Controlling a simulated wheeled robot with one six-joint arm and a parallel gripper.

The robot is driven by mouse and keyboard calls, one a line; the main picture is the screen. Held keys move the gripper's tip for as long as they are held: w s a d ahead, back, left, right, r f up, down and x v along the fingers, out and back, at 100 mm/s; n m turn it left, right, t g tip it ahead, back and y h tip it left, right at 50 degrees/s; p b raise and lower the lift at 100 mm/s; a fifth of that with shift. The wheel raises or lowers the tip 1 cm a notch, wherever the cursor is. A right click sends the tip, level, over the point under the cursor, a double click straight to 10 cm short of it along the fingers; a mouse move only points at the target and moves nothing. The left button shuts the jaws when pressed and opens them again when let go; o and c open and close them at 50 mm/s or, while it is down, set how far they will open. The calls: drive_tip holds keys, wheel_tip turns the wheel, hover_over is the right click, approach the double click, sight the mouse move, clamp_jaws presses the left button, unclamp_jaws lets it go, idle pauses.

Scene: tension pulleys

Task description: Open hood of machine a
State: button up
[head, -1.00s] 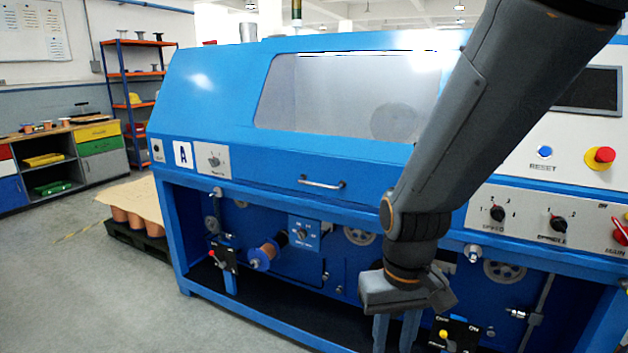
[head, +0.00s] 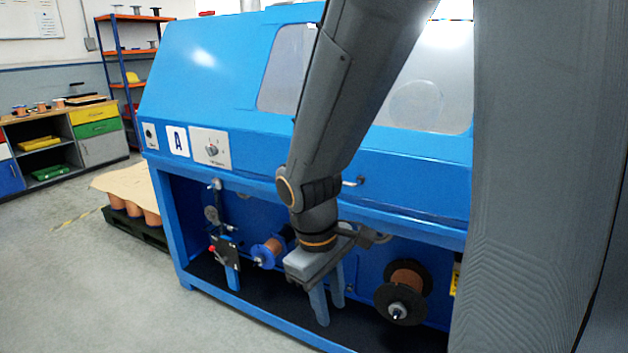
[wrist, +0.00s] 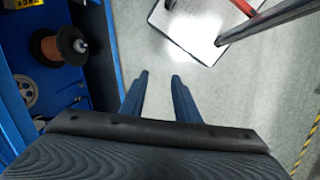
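My gripper (head: 331,312) hangs below handle height in front of the machine's open lower bay, pointing down. In the wrist view its two fingers (wrist: 159,77) are apart with nothing between them, above the floor.
A black-flanged spool of copper wire (head: 405,283) and a smaller blue spool (head: 268,252) sit in the lower bay. A pallet (head: 140,233) stands left of the machine. The floor (head: 90,290) at front left is clear. A white-topped object (wrist: 190,28) is near in the wrist view.

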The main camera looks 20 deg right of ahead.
drive_tip(key=w+d+r+n+t+h+b, duration=0.25)
drive_tip(key=w+d+n+h, duration=0.75)
drive_tip(key=n, duration=1.1)
drive_tip(key=w+d+r+n+t+b, duration=0.1)
drive_tip(key=w+r+n+t, duration=0.25)
drive_tip(key=w+n, duration=0.55)
drive_tip(key=w+d+r+n+t+b, duration=0.1)
drive_tip(key=w+r+n+t, duration=0.25)
drive_tip(key=w+n, duration=0.6)
drive_tip(key=shift+m+t+h, duration=0.35)
drive_tip(key=shift+m+h, duration=0.05)
drive_tip(key=shift+m, duration=0.05)
drive_tip(key=x, duration=0.7)
drive_tip(key=shift+w+a, duration=0.1)
drive_tip(key=shift+w, duration=0.05)
drive_tip(key=shift+c, duration=0.2)
clamp_jaws()
